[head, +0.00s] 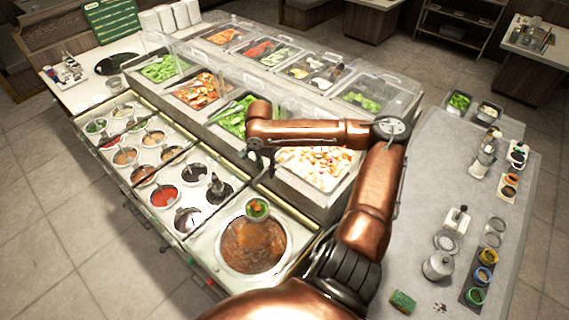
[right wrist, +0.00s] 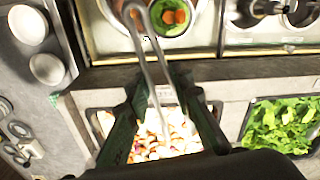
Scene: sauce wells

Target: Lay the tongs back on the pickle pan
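A pair of silver tongs (right wrist: 152,70) shows in the right wrist view, with its rounded end at the top and its legs running down between my fingers. Its lower ends lie against a pan of pale, mixed chopped pieces (right wrist: 168,143). That pan also shows in the head view (head: 318,170), partly behind my arm. I cannot tell for certain that it is the pickle pan. My right gripper (head: 262,169) is above the pan's front left edge. Its fingers (right wrist: 160,78) are apart on either side of the tongs, with visible gaps. My left gripper is not in view.
A pan of green pieces (head: 232,122) is beside the pale pan. Clear covers (head: 375,88) stand behind.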

